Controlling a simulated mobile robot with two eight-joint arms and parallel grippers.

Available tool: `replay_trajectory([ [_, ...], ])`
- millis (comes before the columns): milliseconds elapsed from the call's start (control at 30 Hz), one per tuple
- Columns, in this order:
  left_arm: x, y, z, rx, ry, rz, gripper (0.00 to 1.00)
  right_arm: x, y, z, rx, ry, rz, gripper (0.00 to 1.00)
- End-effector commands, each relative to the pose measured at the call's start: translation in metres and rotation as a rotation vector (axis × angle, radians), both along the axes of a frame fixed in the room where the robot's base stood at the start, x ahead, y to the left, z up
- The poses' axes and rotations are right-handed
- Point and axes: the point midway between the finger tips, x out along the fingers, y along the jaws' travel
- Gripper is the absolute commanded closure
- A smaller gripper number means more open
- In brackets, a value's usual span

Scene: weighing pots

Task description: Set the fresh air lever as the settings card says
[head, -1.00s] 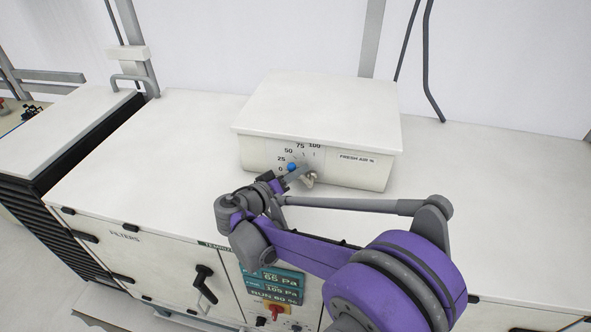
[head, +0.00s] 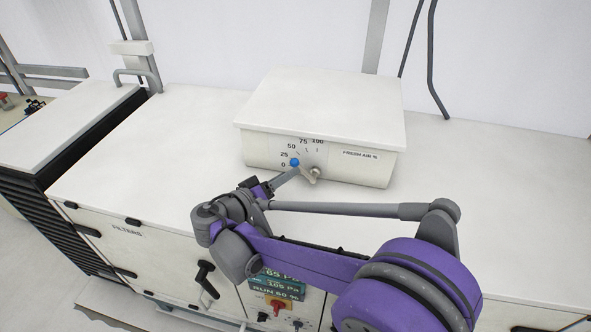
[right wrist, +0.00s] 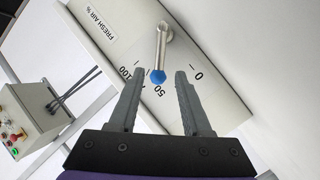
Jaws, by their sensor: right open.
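The fresh air lever has a blue knob (head: 294,162) and a metal arm on the front of a white box (head: 320,100) with a 0 to 100 scale. In the head view the knob lies left of the pivot, close to the low numbers. In the right wrist view the knob (right wrist: 157,76) appears beside the 50; the finger tips cover the neighbouring numbers. My right gripper (right wrist: 158,72) is open, with the knob between its fingertips in that picture; contact cannot be told. No settings card is recognisable. My left gripper is out of view.
The box stands on a wide white cabinet (head: 130,190) with free top on both sides. A display panel (head: 278,285), a red switch (head: 277,304) and a black handle (head: 204,280) are on its front, below my arm. Cables hang behind.

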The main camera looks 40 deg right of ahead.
Motion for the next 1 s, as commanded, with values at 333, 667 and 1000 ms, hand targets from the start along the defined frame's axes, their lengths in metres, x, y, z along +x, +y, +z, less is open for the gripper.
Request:
replay_trajectory([
  [333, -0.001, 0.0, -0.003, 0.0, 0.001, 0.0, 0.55, -0.01, 0.046, 0.008, 0.0, -0.001, 0.001, 0.52],
  [667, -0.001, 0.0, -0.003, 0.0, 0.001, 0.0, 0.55, -0.011, 0.047, 0.009, 0.0, -0.001, -0.001, 0.52],
  [1000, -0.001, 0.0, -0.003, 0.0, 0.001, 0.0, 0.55, -0.011, 0.047, 0.009, 0.0, -0.001, 0.001, 0.52],
])
